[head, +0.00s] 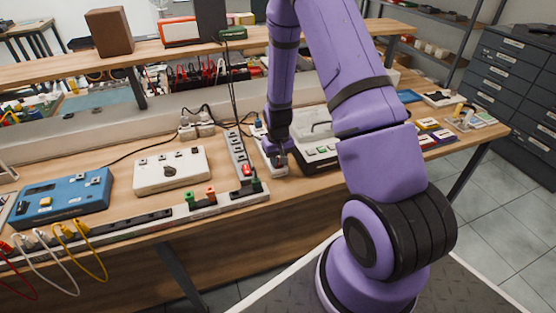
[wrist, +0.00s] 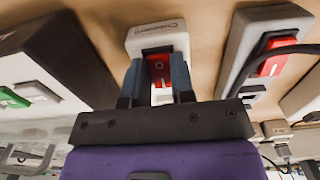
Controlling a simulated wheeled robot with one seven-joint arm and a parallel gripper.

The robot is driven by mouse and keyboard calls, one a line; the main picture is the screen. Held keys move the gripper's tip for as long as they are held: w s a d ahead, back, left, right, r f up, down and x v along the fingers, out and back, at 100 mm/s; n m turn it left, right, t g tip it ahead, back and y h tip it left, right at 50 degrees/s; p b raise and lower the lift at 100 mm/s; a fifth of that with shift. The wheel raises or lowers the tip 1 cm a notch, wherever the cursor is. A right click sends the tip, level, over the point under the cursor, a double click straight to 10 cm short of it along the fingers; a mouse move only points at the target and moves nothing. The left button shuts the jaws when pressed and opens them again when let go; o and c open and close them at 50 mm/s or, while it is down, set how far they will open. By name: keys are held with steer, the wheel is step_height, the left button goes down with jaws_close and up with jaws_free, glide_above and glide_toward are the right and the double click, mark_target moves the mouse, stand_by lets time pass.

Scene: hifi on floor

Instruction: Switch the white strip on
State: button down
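The white strip (wrist: 158,36) is under my gripper (wrist: 156,60) in the wrist view, with lettering on its end. Its red rocker switch (wrist: 160,71) shows between my two fingers, with a round mark visible. My fingers are apart, one on each side of the switch; whether they touch the strip I cannot tell. In the head view my gripper (head: 277,163) is low over the near end of the white strip (head: 267,148), hiding part of it.
A grey strip (head: 236,146) with a red switch (wrist: 277,58) lies close beside. A white device with green buttons (head: 316,151) is on the other side. A white box (head: 171,170), a blue device (head: 62,196) and a long front strip (head: 140,222) share the bench.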

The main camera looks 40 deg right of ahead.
steer(key=shift+w+g, duration=0.1)
steer(key=shift+g, duration=0.5)
steer(key=c, duration=1)
jaws_free()
steer(key=shift+o, duration=0.2)
steer(key=shift+r, duration=0.1)
step_height(320, 180, up, 11)
steer(key=w, duration=0.1)
steer(key=shift+w+d+f, duration=0.15)
steer(key=shift+d+f, duration=0.05)
steer(key=shift+d, duration=0.05)
